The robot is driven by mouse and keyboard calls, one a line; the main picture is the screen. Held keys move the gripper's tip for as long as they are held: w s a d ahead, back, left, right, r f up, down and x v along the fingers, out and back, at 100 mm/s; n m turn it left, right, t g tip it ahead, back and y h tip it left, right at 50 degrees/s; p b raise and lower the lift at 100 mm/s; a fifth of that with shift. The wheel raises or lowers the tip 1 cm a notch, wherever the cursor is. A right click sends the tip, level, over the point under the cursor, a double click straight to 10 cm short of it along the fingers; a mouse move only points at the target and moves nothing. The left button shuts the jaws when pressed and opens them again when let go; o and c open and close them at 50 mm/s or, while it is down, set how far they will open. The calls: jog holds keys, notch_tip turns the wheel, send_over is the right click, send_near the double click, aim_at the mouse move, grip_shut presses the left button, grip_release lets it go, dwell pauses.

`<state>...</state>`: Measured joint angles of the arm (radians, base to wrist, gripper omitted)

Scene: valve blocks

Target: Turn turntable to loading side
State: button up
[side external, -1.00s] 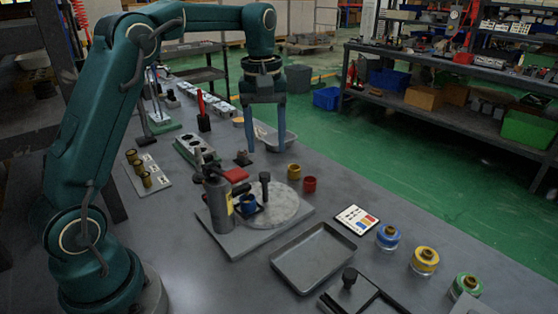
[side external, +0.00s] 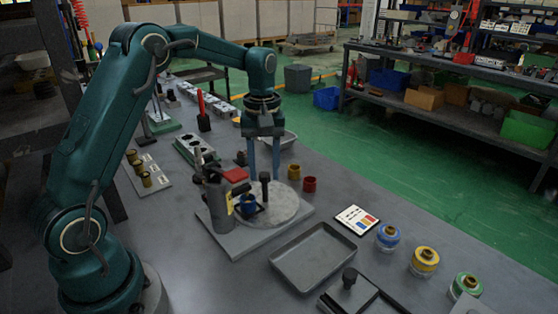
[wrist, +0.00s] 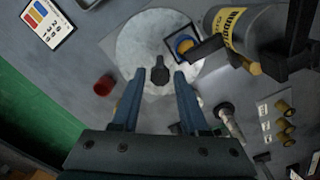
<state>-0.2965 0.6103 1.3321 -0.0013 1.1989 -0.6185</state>
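The turntable (side external: 286,207) is a round light grey disc on a square grey base plate. A black upright knob handle (side external: 265,188) stands on the disc; it also shows in the wrist view (wrist: 161,72). A blue ring-shaped part (side external: 248,204) sits in a dark square holder on the disc, beside a dark grey cylinder press (side external: 219,202) with a yellow label and a red top. My gripper (side external: 264,178) points down behind the knob in the side view. Its blue fingers are apart and empty. In the wrist view the gripper (wrist: 158,76) has its fingertips either side of the knob's near end.
A yellow cup (side external: 294,171) and a red cup (side external: 309,184) stand right of the turntable. An empty grey tray (side external: 313,257) lies in front. A colour card (side external: 358,219) and blue, yellow and green-topped jars stand farther right. A small rack with brass parts (side external: 146,170) is at left.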

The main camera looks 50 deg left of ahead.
grip_shut()
dwell(1.2)
